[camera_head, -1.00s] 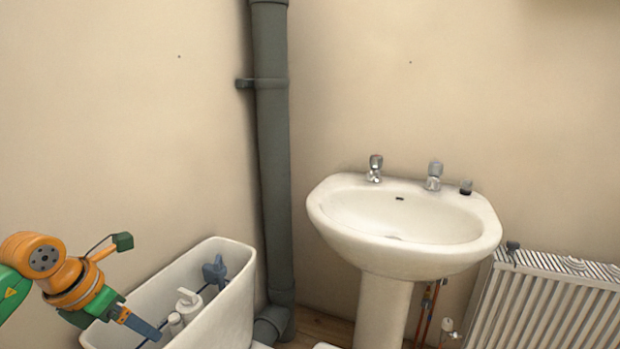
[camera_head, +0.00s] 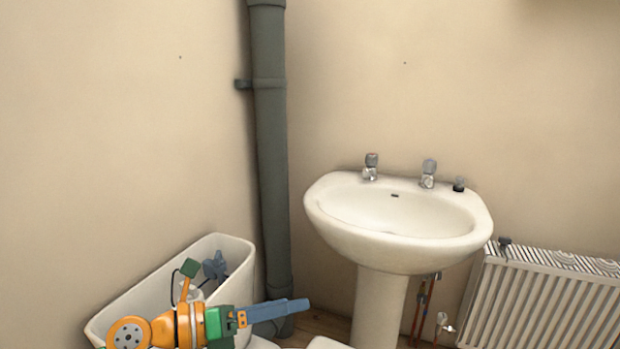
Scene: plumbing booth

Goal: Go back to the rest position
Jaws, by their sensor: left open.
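My left gripper (camera_head: 280,310) shows at the bottom left, in front of the open toilet cistern (camera_head: 112,312). Its blue-grey fingers point right, and they are open with nothing seen between them. The orange and green wrist covers much of the cistern's inside. A blue-grey fitting (camera_head: 215,266) inside the cistern still shows behind it. My right gripper is not in view.
A white pedestal basin (camera_head: 330,222) with two taps stands in the middle right. A grey soil pipe (camera_head: 270,170) runs down the corner behind my gripper. A white radiator (camera_head: 540,310) is at the right. The walls above are clear.

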